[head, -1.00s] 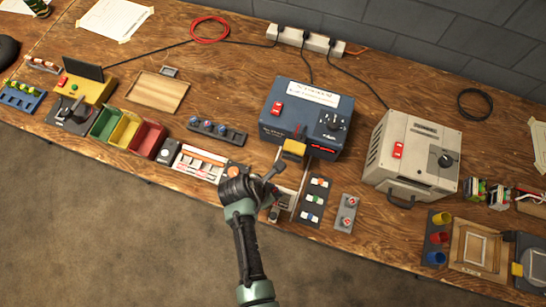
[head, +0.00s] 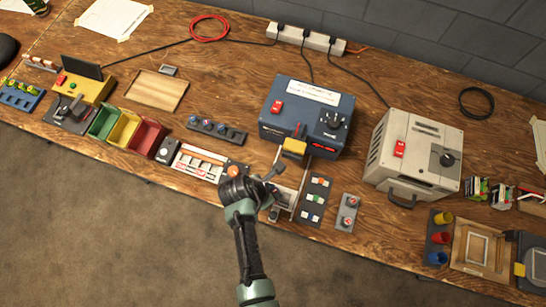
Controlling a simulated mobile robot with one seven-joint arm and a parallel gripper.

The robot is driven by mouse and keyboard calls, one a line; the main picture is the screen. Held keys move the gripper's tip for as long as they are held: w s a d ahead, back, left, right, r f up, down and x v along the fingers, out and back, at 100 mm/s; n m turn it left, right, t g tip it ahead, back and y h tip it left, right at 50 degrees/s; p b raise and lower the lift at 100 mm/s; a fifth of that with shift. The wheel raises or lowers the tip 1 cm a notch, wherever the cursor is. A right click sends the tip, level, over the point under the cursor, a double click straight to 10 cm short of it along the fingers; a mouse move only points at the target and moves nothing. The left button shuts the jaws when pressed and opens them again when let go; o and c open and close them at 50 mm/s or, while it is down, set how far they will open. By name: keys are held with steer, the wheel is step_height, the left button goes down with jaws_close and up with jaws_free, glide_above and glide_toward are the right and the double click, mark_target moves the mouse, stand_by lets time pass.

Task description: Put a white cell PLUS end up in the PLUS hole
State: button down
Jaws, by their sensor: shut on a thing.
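My gripper (head: 267,184) is over the front of the bench, just left of a pale metal-railed fixture (head: 303,190) below the blue box. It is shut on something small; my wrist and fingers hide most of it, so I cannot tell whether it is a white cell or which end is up. A pale tray (head: 198,163) with orange and white strips lies to the left of my gripper. A dark rack (head: 236,136) with several small round-topped pieces lies behind that tray. I cannot read any PLUS marking or pick out the PLUS hole.
The blue box (head: 306,115) with a yellow block (head: 294,147) at its front stands behind my gripper. A dark strip with coloured squares (head: 315,199) and a grey two-button plate (head: 348,213) lie to the right. A grey-white box (head: 414,155) stands further right.

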steer(key=shift+f, duration=0.3)
stand_by(0.7)
steer(key=c, duration=0.6)
jaws_free()
step_height(320, 180, up, 7)
steer(key=p, duration=0.7)
steer(key=shift+p, duration=0.3)
stand_by(0.4)
